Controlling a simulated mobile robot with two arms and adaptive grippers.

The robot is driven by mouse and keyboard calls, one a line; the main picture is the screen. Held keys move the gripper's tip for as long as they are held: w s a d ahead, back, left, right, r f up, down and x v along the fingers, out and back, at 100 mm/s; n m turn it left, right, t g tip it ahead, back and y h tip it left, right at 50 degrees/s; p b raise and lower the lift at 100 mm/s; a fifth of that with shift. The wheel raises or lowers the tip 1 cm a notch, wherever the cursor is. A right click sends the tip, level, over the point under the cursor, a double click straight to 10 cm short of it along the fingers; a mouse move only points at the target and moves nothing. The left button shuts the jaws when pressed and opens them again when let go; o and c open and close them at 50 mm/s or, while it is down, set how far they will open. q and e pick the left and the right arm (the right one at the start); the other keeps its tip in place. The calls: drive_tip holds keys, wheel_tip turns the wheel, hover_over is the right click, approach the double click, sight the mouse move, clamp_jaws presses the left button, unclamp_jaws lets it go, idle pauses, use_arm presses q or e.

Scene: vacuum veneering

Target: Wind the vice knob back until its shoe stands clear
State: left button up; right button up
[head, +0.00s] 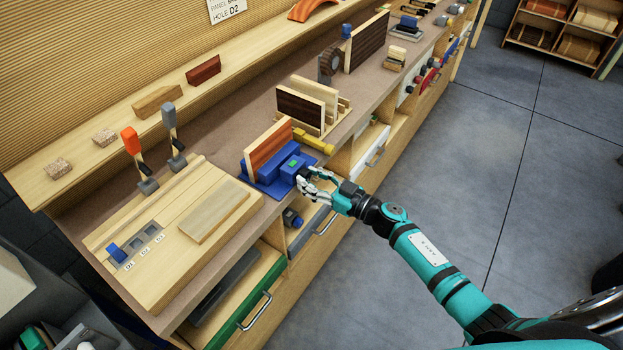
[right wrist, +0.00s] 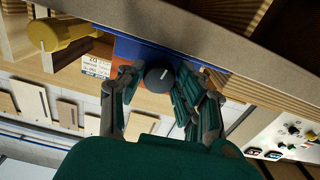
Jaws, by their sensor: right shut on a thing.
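The blue vice (head: 290,167) stands at the front edge of the bench, with a green patch on top. An upright reddish-brown and pale board (head: 267,147) stands at its back. My right gripper (head: 304,180) is at the vice's front, its fingers around the knob. In the right wrist view the dark round knob (right wrist: 159,74), with a pale mark on its face, sits between the fingers of my right gripper (right wrist: 158,82). The shoe cannot be made out, nor any gap between it and the board. My left gripper is not in view.
A rack with upright panels (head: 320,105) stands further along. A wooden board with two toggle clamps (head: 145,184) is to the left. Drawers lie below the bench edge; the grey floor (head: 440,180) at right is clear.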

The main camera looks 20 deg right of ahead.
drive_tip(key=n+b, duration=0.1)
drive_tip(key=n, duration=0.4)
drive_tip(key=shift+f, duration=0.1)
drive_tip(key=n+b, duration=0.2)
drive_tip(key=n, duration=0.4)
drive_tip(key=shift+n+b, duration=0.4)
drive_tip(key=n+b, duration=0.2)
drive_tip(key=n, duration=0.3)
drive_tip(key=shift+b, duration=0.3)
drive_tip(key=n+b, duration=0.2)
drive_tip(key=n, duration=0.4)
drive_tip(key=shift+b, duration=0.35)
drive_tip(key=o, duration=0.9)
drive_tip(key=shift+o, duration=1.2)
drive_tip(key=shift+r, duration=0.2)
